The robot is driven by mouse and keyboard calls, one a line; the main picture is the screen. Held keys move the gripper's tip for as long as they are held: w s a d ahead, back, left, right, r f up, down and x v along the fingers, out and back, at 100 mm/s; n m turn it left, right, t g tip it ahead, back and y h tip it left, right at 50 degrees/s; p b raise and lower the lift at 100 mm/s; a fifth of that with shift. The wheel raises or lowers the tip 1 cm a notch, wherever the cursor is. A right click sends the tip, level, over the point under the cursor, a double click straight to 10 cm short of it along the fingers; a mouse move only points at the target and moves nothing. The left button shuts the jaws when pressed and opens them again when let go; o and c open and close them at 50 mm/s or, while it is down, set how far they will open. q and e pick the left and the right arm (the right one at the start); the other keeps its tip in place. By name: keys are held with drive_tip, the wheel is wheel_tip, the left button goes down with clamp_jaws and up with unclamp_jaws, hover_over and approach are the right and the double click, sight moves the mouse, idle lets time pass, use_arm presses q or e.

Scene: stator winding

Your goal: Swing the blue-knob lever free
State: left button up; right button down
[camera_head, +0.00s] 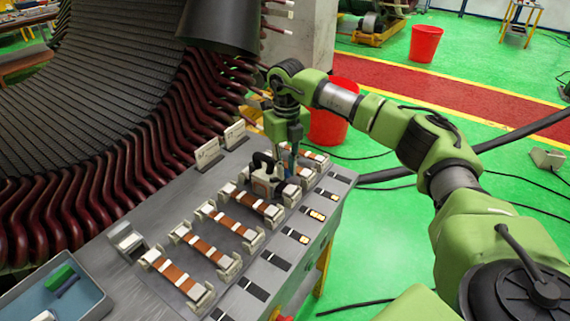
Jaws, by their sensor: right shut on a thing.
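My right gripper (289,168) points down at the far end of the row of clamps on the grey bench. It is shut at a slim blue part, the blue-knob lever (294,154), which its fingers mostly hide. Just left of it stands a small white and orange device (262,181) with a black handle; I cannot tell whether the lever belongs to it. The lever's exact angle is too small to tell. My left gripper is not in view.
The grey bench (150,289) carries several copper strips in white clamps (206,249) and a row of dark labels. A large stator (90,90) with dark red coils rises behind it. A blue tray (40,300) stands front left. A red bucket (332,122) is behind my right arm.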

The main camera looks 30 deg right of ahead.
drive_tip(key=m, duration=0.2)
drive_tip(key=s+m, duration=0.1)
drive_tip(key=shift+a+m, duration=0.4)
drive_tip(key=shift+s+a+m, duration=0.2)
drive_tip(key=shift+a+m, duration=0.15)
drive_tip(key=shift+m, duration=0.75)
drive_tip(key=shift+s+a+m, duration=0.2)
drive_tip(key=shift+a+m, duration=0.1)
drive_tip(key=shift+m, duration=0.8)
drive_tip(key=c, duration=1.9)
unclamp_jaws()
wheel_tip(320, 180, up, 12)
drive_tip(key=shift+r, duration=0.1)
drive_tip(key=shift+s, duration=0.1)
